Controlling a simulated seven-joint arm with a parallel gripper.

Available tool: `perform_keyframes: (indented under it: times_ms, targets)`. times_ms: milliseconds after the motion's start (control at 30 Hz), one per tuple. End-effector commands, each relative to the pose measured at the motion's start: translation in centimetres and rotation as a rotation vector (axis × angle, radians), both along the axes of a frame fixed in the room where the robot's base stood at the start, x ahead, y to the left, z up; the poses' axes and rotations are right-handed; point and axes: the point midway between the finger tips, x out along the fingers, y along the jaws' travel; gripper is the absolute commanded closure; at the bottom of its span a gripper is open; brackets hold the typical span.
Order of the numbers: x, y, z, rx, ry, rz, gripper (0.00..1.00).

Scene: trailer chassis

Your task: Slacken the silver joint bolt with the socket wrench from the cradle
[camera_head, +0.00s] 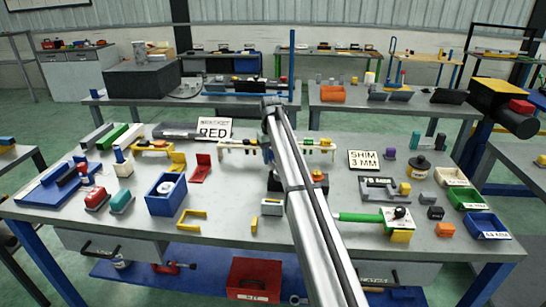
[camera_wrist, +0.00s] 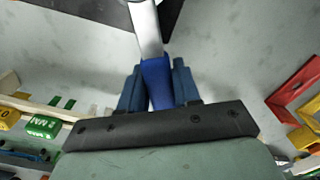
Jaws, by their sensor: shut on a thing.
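In the wrist view my gripper (camera_wrist: 157,85) has its two blue fingers closed on the blue handle of the socket wrench (camera_wrist: 152,40). The wrench's silver shaft runs up from the handle toward the top edge, where its far end is cut off near a dark shape. In the head view my arm covers most of the gripper and wrench, near a cream rack (camera_head: 235,147) with coloured pieces at mid-table. I cannot pick out the silver joint bolt in either view. A dark block (camera_head: 318,181) with a red and yellow top stands just right of my arm.
A "BRACKET RED" sign (camera_head: 214,128) stands behind the rack, and a "SHIM 3 MM" sign (camera_head: 363,160) to the right. A blue box (camera_head: 166,194) and red bracket (camera_head: 201,168) lie left.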

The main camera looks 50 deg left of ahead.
Motion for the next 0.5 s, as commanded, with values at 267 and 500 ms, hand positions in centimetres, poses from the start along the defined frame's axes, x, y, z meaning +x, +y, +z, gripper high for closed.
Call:
perform_keyframes:
  times_ms: [267,500]
  targets:
    - [-0.25,0.12,0.08,0.001,0.0,0.031,1.0]
    - [-0.26,0.13,0.07,0.001,0.0,0.034,1.0]
